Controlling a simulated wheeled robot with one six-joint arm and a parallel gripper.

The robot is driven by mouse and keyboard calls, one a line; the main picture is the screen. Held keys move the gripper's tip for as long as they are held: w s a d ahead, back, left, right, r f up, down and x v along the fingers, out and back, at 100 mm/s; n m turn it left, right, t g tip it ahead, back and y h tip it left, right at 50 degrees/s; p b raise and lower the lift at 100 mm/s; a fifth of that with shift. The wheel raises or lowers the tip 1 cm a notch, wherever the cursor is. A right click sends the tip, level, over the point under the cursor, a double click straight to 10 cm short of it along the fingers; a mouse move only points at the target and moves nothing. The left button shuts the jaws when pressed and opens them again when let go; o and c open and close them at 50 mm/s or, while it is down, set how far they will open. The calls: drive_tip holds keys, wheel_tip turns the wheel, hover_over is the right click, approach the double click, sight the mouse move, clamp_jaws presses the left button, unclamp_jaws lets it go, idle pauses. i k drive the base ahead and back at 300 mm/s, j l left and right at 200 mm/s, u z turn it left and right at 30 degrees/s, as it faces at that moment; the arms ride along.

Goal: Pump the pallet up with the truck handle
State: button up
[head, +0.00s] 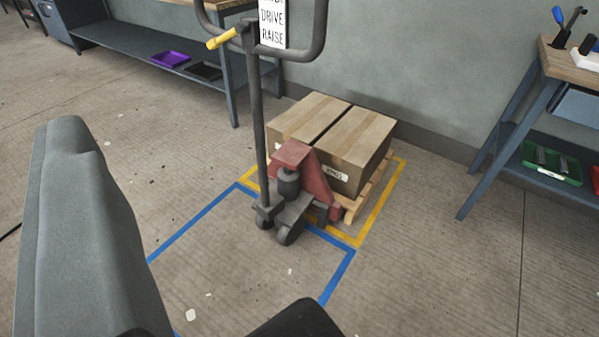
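A red and dark grey pallet truck (310,180) stands in the middle of the head view, its front end against the pallet. Its upright handle (258,130) rises to a grey loop at the top edge, partly cut off. A yellow lever (222,38) sticks out left below the loop. A white sign (272,30) reads DRIVE and RAISE; its top line is cut off. The wooden pallet (372,190) carries two brown cartons (345,135). Its forks and any gap under the pallet are hidden. Grey and dark parts of mine fill the lower left and bottom; my gripper's fingertips cannot be made out, and nothing of mine touches the handle.
Yellow floor tape (382,210) frames the pallet; blue tape (195,222) marks the floor before the truck. A bench with a purple tray (170,60) stands back left. A bench (520,120) with tools stands right.

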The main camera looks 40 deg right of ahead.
sight(268, 35)
drive_tip(key=z, duration=0.85)
drive_tip(key=i+j+z, duration=0.2)
drive_tip(key=j+z, duration=0.25)
drive_tip(key=j, duration=0.15)
drive_tip(key=i+j+z, duration=0.1)
drive_tip(key=j+z, duration=0.35)
drive_tip(key=j, duration=0.2)
drive_tip(key=j+z, duration=0.4)
drive_tip(key=j, duration=1)
drive_tip(key=k+j, duration=0.15)
drive_tip(key=j, duration=0.6)
drive_tip(key=i+z, duration=0.05)
